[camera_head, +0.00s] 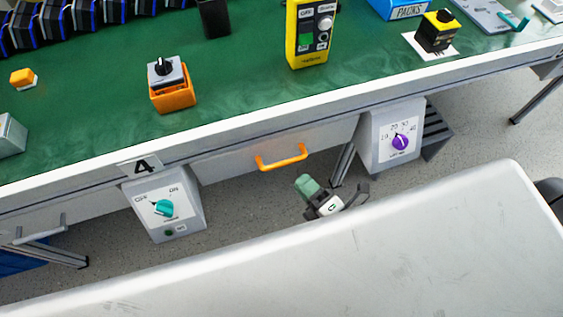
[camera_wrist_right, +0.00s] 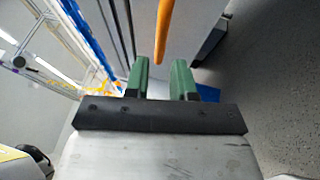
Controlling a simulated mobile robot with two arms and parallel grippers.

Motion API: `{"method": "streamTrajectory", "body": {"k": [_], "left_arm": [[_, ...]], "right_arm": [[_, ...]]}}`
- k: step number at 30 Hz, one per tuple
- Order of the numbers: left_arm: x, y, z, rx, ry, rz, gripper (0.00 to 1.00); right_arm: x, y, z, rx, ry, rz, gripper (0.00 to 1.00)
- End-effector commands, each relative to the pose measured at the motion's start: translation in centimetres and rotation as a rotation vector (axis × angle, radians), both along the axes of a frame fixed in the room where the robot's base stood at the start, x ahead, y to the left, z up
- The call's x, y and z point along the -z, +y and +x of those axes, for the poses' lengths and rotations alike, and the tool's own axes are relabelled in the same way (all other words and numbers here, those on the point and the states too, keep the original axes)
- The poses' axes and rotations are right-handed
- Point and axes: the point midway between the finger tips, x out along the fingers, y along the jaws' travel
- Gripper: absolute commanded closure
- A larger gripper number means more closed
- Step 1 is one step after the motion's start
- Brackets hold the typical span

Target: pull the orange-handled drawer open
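The drawer (camera_head: 235,157) is shut under the front edge of the green-topped bench, and its orange handle (camera_head: 282,163) sticks out from its front. My right gripper (camera_head: 307,187) is below and slightly right of the handle in the head view, apart from it. In the right wrist view my green fingers (camera_wrist_right: 160,70) are spread with nothing between them. The orange handle (camera_wrist_right: 163,32) shows there just beyond the fingertips, roughly in line with the gap. My left gripper is not in view.
A box with a teal knob (camera_head: 164,208) hangs left of the drawer, and one with a purple knob (camera_head: 400,142) hangs right. An orange-based switch (camera_head: 172,96) and a yellow control box (camera_head: 309,36) stand on the bench (camera_head: 235,75). Floor shows below the drawer.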

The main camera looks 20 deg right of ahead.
Motion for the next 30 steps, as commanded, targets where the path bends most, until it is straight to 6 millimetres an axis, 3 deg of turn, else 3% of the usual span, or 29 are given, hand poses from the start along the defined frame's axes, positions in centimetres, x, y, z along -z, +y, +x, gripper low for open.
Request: {"method": "streamTrajectory", "body": {"k": [6,12,23,28,30], "left_arm": [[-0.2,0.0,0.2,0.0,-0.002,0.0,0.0],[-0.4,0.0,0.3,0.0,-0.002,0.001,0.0],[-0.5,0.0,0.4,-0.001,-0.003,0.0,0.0],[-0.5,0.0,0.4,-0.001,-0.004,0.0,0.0],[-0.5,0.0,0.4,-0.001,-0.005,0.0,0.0]], "right_arm": [[-0.7,1.8,3.9,0.0,-0.001,0.002,0.75],[-1.1,2.8,6.0,0.001,0.002,0.0,0.75],[-1.2,3.1,6.6,0.0,0.004,0.0,0.75],[-1.1,3.0,6.6,0.001,0.005,0.001,0.97],[-1.1,3.0,6.6,0.0,0.004,0.0,1.0]]}}
